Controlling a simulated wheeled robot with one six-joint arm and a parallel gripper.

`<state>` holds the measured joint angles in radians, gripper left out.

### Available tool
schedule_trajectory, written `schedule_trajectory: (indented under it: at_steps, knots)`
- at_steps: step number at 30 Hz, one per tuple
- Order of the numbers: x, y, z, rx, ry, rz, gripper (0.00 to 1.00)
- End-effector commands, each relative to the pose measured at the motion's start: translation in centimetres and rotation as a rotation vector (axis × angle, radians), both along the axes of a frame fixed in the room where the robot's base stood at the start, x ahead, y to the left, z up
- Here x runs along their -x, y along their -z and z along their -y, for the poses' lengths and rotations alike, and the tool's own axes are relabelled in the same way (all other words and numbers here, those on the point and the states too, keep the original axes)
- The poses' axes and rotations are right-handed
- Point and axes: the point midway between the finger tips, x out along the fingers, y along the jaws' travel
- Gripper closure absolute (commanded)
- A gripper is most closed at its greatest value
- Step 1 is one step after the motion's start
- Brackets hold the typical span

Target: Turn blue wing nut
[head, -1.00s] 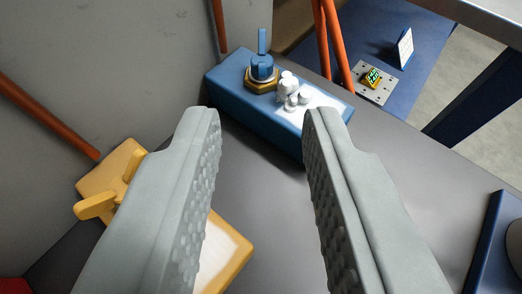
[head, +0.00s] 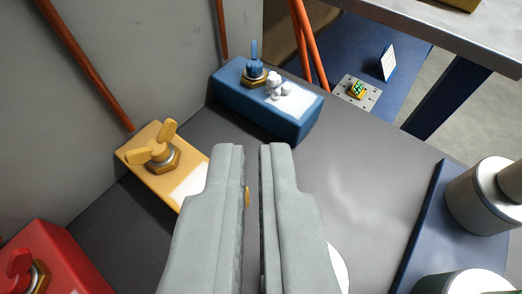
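The blue wing nut (head: 255,66) sits at the back of the picture on a brass hex base (head: 255,79) on top of a blue block (head: 262,116). One narrow wing stands upright, seen nearly edge-on. My gripper (head: 252,150) is in the foreground, in front of the blue block and apart from it. Its two grey fingers are close together with a narrow gap between them, and I see nothing held there.
Small white lumps (head: 274,86) sit beside the blue nut. A yellow block (head: 140,162) with a yellow wing nut (head: 152,148) is left, and a red block (head: 62,259) is lower left. Grey cylinders (head: 484,197) stand right. Orange pipes (head: 309,45) rise behind the blue block.

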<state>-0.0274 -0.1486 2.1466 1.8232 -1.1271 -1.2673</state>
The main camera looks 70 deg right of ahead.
Motion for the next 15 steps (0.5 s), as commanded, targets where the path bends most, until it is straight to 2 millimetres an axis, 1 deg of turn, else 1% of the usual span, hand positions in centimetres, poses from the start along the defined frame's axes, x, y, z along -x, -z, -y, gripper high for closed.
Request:
schedule_trajectory:
  at_steps: [4,5,7,8,11,15]
  knots:
    - [0.0,-0.4,0.0,0.005,-0.01,0.015,1.0]
    - [0.0,-0.7,0.0,0.009,-0.018,0.027,1.0]
    - [0.1,-2.0,-0.1,0.027,-0.053,0.075,1.0]
    - [0.1,-2.7,-0.2,0.036,-0.072,0.102,1.0]
    - [0.3,-5.9,-0.7,0.076,-0.169,0.216,1.0]
    - [1.1,-10.7,-2.5,0.128,-0.34,0.376,1.0]
